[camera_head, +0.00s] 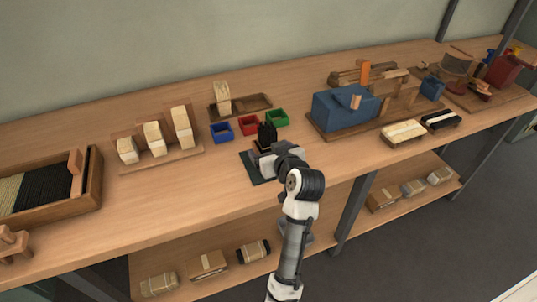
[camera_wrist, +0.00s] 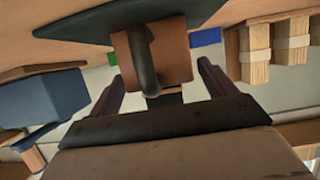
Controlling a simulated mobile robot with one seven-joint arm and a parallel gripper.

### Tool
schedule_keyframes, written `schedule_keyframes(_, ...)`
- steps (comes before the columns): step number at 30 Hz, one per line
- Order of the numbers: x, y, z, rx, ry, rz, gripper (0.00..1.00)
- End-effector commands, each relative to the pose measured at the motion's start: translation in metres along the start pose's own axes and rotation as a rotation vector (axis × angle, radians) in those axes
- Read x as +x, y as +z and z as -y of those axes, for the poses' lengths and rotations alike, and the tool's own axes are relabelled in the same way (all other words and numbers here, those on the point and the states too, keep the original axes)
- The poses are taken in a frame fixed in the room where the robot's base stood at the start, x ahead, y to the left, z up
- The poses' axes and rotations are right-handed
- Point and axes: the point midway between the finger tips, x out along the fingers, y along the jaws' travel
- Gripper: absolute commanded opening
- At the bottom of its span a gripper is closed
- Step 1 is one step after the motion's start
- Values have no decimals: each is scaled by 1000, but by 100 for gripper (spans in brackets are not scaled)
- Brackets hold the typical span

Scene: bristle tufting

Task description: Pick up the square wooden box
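A small brown wooden block or box (camera_wrist: 174,50) with a dark curved piece across its face shows in the wrist view, at a dark mat (camera_wrist: 120,18). I take it to be the square wooden box. In the head view my gripper (camera_head: 261,155) is low over the dark green mat (camera_head: 259,172) and mostly hides the box. In the wrist view my gripper (camera_wrist: 160,72) is open, with its two dark fingers apart. The fingertips are near the box's two sides; I cannot tell whether they touch it. A black bristly bundle (camera_head: 267,132) stands just behind my gripper.
Blue (camera_head: 222,132), red (camera_head: 249,125) and green (camera_head: 277,118) bins stand close behind. A rack of wrapped bundles (camera_head: 155,138) is to the left. A blue machine (camera_head: 345,110) stands to the right. Bare bench lies left of the mat.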

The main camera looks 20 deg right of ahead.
Motion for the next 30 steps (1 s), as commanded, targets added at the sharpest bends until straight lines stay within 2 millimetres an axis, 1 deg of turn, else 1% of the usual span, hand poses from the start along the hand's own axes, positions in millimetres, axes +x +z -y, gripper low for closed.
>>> schedule_keyframes(1,0,0,0,0,0,0,76)
schedule_keyframes(10,0,0,0,0,0,0,37)
schedule_keyframes(18,-1,-2,0,-1,0,-3,37)
schedule_keyframes(23,-5,-12,0,-3,0,-5,37)
schedule_keyframes(26,-11,-27,0,-5,1,-8,37)
schedule_keyframes(29,-20,-50,0,-7,2,-10,37)
schedule_keyframes(30,-25,-62,0,-7,3,-11,37)
